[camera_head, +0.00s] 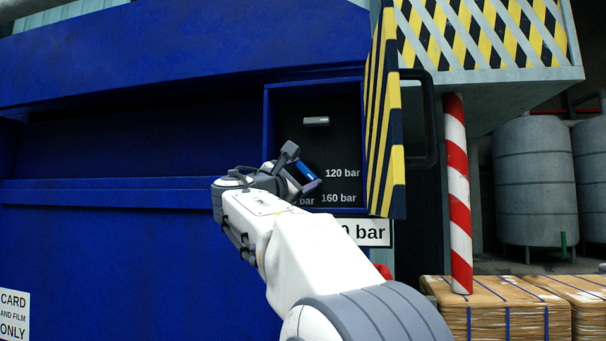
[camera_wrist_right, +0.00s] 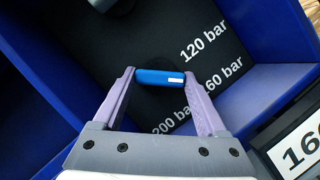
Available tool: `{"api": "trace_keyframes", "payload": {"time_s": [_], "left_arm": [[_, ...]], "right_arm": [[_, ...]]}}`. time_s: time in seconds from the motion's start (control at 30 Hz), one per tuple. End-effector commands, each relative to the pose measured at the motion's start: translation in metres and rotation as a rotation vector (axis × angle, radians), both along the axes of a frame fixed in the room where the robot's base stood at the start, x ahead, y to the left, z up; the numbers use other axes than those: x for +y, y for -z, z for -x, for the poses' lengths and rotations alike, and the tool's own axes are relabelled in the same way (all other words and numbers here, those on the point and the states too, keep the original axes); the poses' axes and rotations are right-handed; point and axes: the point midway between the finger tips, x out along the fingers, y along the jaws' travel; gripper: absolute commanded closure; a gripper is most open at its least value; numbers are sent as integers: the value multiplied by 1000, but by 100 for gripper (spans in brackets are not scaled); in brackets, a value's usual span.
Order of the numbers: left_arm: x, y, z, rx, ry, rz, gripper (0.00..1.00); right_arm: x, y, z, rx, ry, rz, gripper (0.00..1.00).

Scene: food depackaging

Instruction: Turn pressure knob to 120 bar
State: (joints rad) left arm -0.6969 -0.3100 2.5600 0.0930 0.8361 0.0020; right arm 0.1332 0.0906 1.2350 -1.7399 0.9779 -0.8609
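The blue pressure knob (camera_head: 304,171) sits in the dark panel of a blue recess. In the right wrist view the knob (camera_wrist_right: 158,77) lies crosswise between the purple fingers, and its white-marked end points toward the partly covered 160 bar label (camera_wrist_right: 223,74). My right gripper (camera_wrist_right: 160,76) is shut on the knob, a fingertip against each end. In the head view my right gripper (camera_head: 302,176) reaches into the recess. The 120 bar label (camera_wrist_right: 204,42) is clear, above the 160 bar one; the 200 bar label (camera_wrist_right: 170,121) lies below the knob. My left gripper is out of view.
A white sign (camera_head: 373,233) below the recess is partly hidden; its wrist-view part (camera_wrist_right: 298,151) begins with 16. A grey handle-like block (camera_head: 316,121) is above the knob. The open striped door (camera_head: 385,120) bounds the recess on the right, near a red-white post (camera_head: 458,195).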

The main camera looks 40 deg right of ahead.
Motion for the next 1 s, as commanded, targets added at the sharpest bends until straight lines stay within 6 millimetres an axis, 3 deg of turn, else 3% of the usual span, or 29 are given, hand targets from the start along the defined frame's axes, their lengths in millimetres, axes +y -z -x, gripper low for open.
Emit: {"api": "trace_keyframes", "payload": {"time_s": [0.37,1.0], "left_arm": [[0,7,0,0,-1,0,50],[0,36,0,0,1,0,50]], "right_arm": [[0,2,1,50,3,43,81],[-2,3,4,430,3,368,81]]}}
